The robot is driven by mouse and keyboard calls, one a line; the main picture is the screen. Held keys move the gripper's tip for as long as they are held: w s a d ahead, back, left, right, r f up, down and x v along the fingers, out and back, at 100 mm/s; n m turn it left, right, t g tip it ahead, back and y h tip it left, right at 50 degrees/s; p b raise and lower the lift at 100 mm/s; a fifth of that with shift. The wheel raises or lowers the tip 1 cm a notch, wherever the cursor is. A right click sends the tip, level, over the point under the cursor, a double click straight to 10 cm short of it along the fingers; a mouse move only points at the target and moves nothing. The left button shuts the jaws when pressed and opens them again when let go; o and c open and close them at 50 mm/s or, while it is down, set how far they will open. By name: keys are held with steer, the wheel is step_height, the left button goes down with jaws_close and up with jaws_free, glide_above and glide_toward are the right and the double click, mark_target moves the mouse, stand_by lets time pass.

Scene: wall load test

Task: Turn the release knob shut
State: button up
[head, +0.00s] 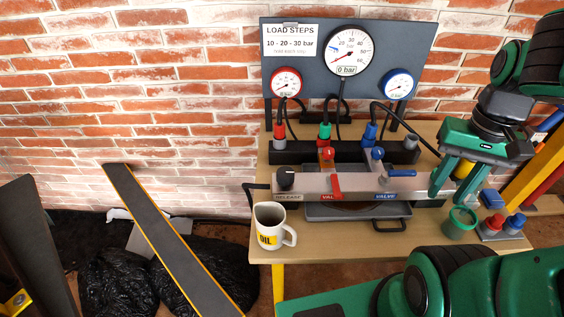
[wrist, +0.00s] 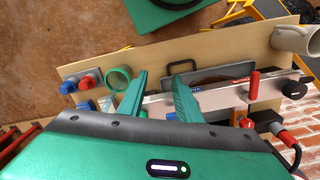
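The black release knob (head: 286,176) sits at the left end of the grey valve block (head: 357,184), above a "RELEASE" label. A white mark shows on it, but its exact setting is too small to tell. In the wrist view a dark round knob (wrist: 289,140) shows at the far right. My gripper (head: 447,198) is at the right end of the block, far from the knob. In the wrist view its two green fingers (wrist: 160,77) stand apart with nothing held between them.
A white oil mug (head: 269,229) stands in front of the knob. Red (head: 334,184) and blue (head: 379,158) valve levers are on the block. A green cup (head: 460,222) stands near my gripper. A gauge panel (head: 313,97) stands behind; its large gauge reads 0 bar.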

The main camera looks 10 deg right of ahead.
steer(key=o, duration=0.3)
steer(key=shift+d, duration=0.1)
steer(key=shift+o, duration=1.4)
steer(key=shift+w+a+r+n, duration=0.15)
steer(key=shift+r+n, duration=0.2)
steer(key=shift+n, duration=0.05)
steer(key=shift+w+a+r+n, duration=0.1)
steer(key=shift+a+r+n, duration=0.05)
steer(key=shift+r+n, duration=0.2)
steer(key=n, duration=2.2)
glide_toward(285, 172)
step_height(285, 172, down, 9)
steer(key=shift+s+r, duration=0.1)
steer(key=shift+r, duration=0.05)
steer(key=c, duration=1)
